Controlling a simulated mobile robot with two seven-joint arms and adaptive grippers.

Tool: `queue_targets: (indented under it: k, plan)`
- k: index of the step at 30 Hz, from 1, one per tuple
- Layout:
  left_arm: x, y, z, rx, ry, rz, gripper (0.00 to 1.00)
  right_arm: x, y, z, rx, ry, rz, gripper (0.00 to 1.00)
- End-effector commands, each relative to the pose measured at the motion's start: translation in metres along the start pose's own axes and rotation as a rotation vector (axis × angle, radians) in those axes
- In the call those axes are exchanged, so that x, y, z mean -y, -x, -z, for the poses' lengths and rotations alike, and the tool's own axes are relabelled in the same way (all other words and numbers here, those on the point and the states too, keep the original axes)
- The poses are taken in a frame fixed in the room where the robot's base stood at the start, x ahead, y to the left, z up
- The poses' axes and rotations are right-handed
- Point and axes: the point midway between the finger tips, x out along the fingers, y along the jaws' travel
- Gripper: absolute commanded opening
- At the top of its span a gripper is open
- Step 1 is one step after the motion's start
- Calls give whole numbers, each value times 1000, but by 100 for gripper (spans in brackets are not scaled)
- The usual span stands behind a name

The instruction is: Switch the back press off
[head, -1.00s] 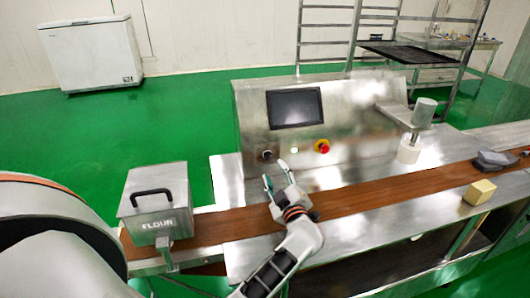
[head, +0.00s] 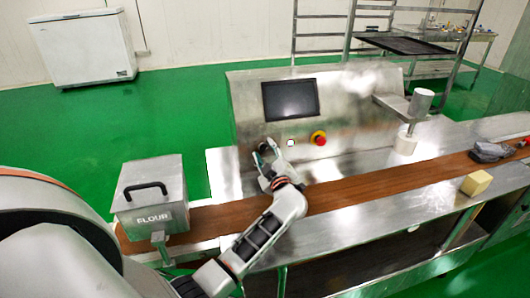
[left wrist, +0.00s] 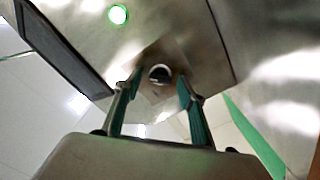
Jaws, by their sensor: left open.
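The steel machine panel (head: 350,105) stands behind the brown belt, with a dark screen (head: 290,100), a small pale button (head: 291,143) and a red button on a yellow base (head: 319,138). In the left wrist view the pale button glows green (left wrist: 118,14). A round dark knob (left wrist: 160,74) sits on the panel between the fingers of my left gripper, which are apart on either side of it. In the head view my left gripper (head: 267,150) is open in front of the panel's lower left and hides the knob. My right gripper is out of view.
A flour box (head: 150,195) stands at the belt's left end. A steel arm with a cylinder (head: 421,102) juts out at the panel's right. A yellow block (head: 475,183) and a grey piece (head: 490,151) lie at the right. A rack and a white freezer (head: 82,47) stand behind.

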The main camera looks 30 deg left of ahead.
Motion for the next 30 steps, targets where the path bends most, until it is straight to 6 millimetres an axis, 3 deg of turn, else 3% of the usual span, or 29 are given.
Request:
queue_targets:
  k: [3,7,8,18,30]
  plan:
    - [0,0,0,0,0,0,40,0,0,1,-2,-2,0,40]
    - [0,0,0,0,0,0,6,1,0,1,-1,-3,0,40]
    - [0,0,0,0,0,0,2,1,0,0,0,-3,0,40]
    - [-2,1,1,1,27,0,2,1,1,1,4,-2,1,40]
    - [-1,2,0,3,279,2,2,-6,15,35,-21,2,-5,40]
